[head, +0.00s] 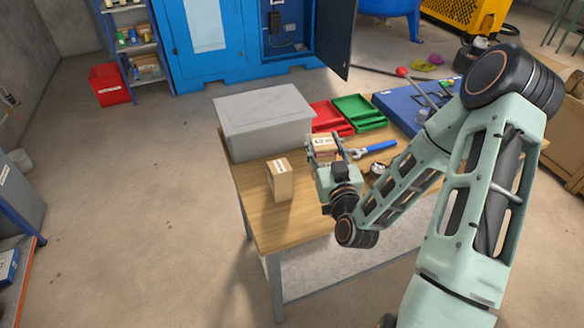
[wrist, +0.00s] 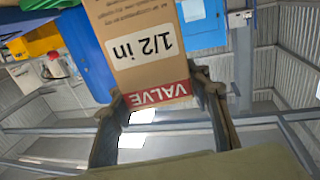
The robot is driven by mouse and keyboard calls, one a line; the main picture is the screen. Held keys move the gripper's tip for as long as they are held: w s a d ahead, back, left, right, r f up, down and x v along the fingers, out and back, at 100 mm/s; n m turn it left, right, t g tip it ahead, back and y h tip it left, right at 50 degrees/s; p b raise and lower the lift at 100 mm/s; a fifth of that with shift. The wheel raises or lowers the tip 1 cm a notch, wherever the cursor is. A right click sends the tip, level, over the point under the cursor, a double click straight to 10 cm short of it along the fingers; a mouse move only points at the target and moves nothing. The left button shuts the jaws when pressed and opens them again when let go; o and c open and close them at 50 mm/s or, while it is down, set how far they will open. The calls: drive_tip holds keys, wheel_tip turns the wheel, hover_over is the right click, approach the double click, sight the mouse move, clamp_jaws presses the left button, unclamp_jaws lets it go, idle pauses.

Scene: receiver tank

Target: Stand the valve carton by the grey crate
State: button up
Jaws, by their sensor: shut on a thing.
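The valve carton (wrist: 150,50) is brown with a red band reading VALVE and a white 1/2 in label; its print is upside down in the wrist view. My gripper (wrist: 158,92) is shut on it, a finger on each side. In the head view my gripper (head: 325,151) is over the table, right of the grey crate's front corner, with the carton (head: 322,142) between its fingers, partly hidden. The grey crate (head: 266,130) sits lidded at the table's back left. I cannot tell whether the carton touches the table.
Another brown carton (head: 281,184) stands on the wooden table (head: 300,225) in front of the crate. Red (head: 332,117) and green (head: 358,110) trays lie behind my gripper. A blue-handled wrench (head: 377,147) lies to its right. The table's front left is bare.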

drive_tip(key=w+b, duration=0.1)
drive_tip(key=b, duration=0.1)
drive_tip(key=w+f+n+y+b, duration=0.1)
drive_tip(key=b, duration=0.1)
drive_tip(key=w+d+f+y+b, duration=0.1)
drive_tip(key=w+b, duration=0.1)
drive_tip(key=shift+n, duration=0.3)
drive_tip(key=w+b, duration=0.1)
drive_tip(key=b, duration=0.1)
drive_tip(key=w+y+b, duration=0.1)
drive_tip(key=b, duration=0.1)
drive_tip(key=shift+d+n+g+y, duration=0.2)
drive_tip(key=shift+n+g+y, duration=0.1)
drive_tip(key=shift+n+g, duration=0.1)
wheel_tip(320, 180, down, 10)
drive_tip(key=b, duration=0.1)
drive_tip(key=shift+r+b, duration=0.15)
drive_tip(key=shift+b, duration=0.2)
drive_tip(key=o, duration=1.1)
drive_tip(key=shift+f, duration=0.25)
drive_tip(key=o, duration=0.5)
drive_tip(key=shift+c, duration=0.2)
drive_tip(key=shift+r, duration=0.1)
